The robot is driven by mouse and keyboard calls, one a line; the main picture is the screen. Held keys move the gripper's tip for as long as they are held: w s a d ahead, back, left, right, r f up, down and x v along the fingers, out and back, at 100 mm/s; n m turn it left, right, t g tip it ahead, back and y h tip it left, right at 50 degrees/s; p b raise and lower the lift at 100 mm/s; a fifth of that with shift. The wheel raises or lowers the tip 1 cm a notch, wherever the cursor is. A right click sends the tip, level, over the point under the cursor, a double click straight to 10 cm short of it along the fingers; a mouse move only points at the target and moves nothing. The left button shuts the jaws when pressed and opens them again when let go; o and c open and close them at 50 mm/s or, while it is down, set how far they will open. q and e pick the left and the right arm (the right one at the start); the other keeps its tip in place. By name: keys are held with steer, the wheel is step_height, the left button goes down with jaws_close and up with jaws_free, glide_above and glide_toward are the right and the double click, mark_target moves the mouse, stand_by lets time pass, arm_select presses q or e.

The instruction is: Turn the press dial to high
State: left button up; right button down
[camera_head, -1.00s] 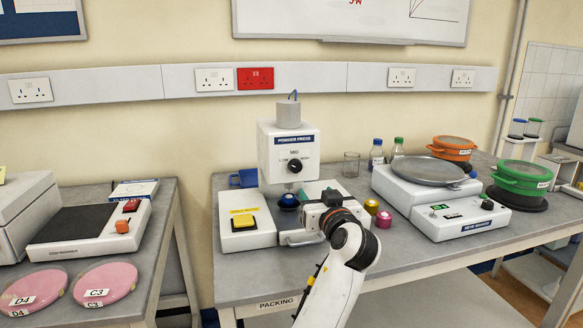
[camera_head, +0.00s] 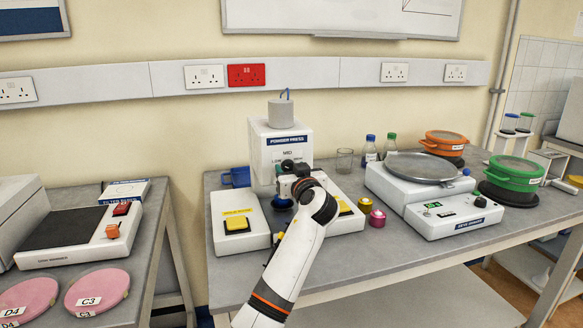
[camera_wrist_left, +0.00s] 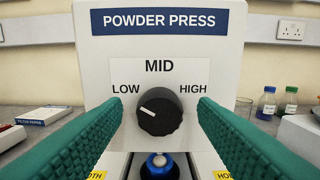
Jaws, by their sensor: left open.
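The powder press (camera_head: 280,143) is a white box on the bench with a blue name strip. In the left wrist view its black dial (camera_wrist_left: 160,111) sits under the word MID, with LOW to the left and HIGH to the right. The dial's white mark points to the upper left, toward LOW. My left gripper (camera_wrist_left: 160,106) is open, with one green ribbed finger on each side of the dial and a gap on both sides. In the head view my left gripper (camera_head: 291,170) is in front of the press and partly covers the dial area. My right gripper is out of view.
A blue-topped part (camera_wrist_left: 159,163) stands below the dial. Yellow buttons (camera_head: 237,224) flank the press base. Pink (camera_head: 378,219) and gold (camera_head: 365,205) pots stand to the right, near a balance (camera_head: 457,215). The bench front is clear.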

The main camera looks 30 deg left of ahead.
arm_select(q)
steer(key=shift+w+a, duration=0.2)
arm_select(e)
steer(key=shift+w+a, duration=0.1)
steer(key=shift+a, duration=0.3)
arm_select(q)
steer(key=c, duration=0.9)
steer(key=shift+c, duration=0.2)
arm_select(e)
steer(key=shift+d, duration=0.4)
